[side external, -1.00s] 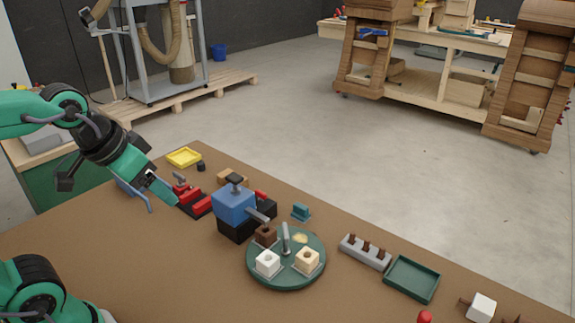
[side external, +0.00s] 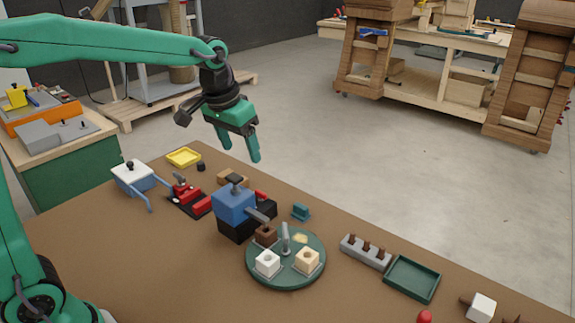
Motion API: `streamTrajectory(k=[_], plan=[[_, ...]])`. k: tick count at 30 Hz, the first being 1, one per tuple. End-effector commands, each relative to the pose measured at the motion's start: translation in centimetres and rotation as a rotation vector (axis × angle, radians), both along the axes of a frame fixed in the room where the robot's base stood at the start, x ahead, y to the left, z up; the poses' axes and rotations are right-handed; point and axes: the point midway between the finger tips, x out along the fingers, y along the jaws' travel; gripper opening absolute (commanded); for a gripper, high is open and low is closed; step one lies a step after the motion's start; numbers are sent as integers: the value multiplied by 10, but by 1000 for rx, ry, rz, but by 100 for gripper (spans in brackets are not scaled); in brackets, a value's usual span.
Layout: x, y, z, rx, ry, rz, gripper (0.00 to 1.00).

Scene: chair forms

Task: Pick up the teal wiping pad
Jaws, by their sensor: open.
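The teal wiping pad (side external: 300,212) is a small block lying on the brown table behind the round green turntable, right of the blue and black device. My gripper (side external: 239,150) is open and empty, its two green fingers pointing down. It hangs in the air up and to the left of the pad, clear of the table. Nothing hides the pad.
The blue and black device (side external: 234,207) stands left of the pad. The round green turntable (side external: 287,279) bears several cubes. A grey rack (side external: 364,250) with brown pegs and an empty green tray (side external: 412,279) lie to the right. A yellow tray (side external: 184,157) lies at the back left.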

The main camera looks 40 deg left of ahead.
Motion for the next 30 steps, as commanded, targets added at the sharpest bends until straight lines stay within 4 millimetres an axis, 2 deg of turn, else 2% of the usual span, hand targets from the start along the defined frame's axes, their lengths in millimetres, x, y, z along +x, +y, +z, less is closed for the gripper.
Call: streamTrajectory(k=[3,11,15,24,30], plan=[[25,-5,-13,0,34,-1,69],[75,-15,-47,2,94,-1,69],[99,-21,-70,4,127,-1,69],[142,-34,-129,9,198,0,69],[160,-40,-162,12,231,0,69]])
